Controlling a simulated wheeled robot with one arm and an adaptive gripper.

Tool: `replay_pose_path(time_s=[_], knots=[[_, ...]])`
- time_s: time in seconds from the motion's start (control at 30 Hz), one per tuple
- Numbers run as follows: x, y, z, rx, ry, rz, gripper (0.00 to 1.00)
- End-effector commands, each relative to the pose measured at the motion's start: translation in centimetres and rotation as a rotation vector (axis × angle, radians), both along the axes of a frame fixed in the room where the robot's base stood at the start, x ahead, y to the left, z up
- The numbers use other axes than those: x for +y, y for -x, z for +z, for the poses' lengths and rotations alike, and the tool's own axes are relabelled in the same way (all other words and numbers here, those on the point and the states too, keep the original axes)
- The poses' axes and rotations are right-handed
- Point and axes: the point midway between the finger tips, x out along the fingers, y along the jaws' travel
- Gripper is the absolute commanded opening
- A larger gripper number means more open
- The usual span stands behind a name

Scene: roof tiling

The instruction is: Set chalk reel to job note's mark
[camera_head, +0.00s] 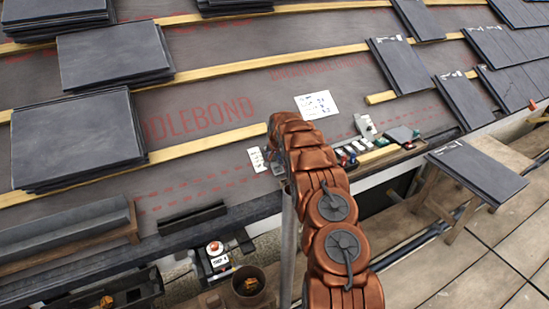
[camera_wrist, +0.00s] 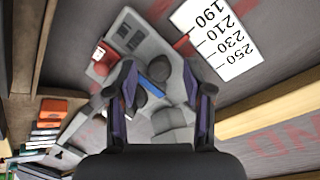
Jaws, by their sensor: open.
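The chalk reel looks to be the grey device (camera_wrist: 165,118) in the wrist view, with dark round parts, a blue strip and a red pointer (camera_wrist: 181,42). The pointer is beside a white scale card (camera_wrist: 228,38) reading 190, 210, 230, 250; I cannot tell its exact mark. My gripper (camera_wrist: 160,80) is open, its fingers either side of a dark round knob (camera_wrist: 161,69); contact is unclear. In the head view the scale card (camera_head: 256,160) is left of my arm, which hides my gripper and most of the reel. A white note (camera_head: 317,105), likely the job note, lies upslope, its writing too small to read.
Slate stacks (camera_head: 75,138) lie at the left, with laid slates (camera_head: 400,65) at the right. Wooden battens (camera_head: 207,143) cross the roof. A wooden tray (camera_head: 385,152) with small items is right of my arm. A bucket (camera_head: 248,285) stands below the eave.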

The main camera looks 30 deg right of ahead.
Motion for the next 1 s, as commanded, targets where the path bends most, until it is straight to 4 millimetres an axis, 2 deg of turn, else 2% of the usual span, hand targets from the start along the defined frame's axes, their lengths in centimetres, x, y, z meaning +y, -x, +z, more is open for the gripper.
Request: replay_pose_path(time_s=[0.1,0.57,1.0], knots=[[0.01,0.02,-0.01,0.000,0.000,0.000,0.49],[0.04,0.04,-0.06,0.001,0.000,0.000,0.01],[0.04,0.03,-0.05,0.002,-0.001,0.000,0.00]])
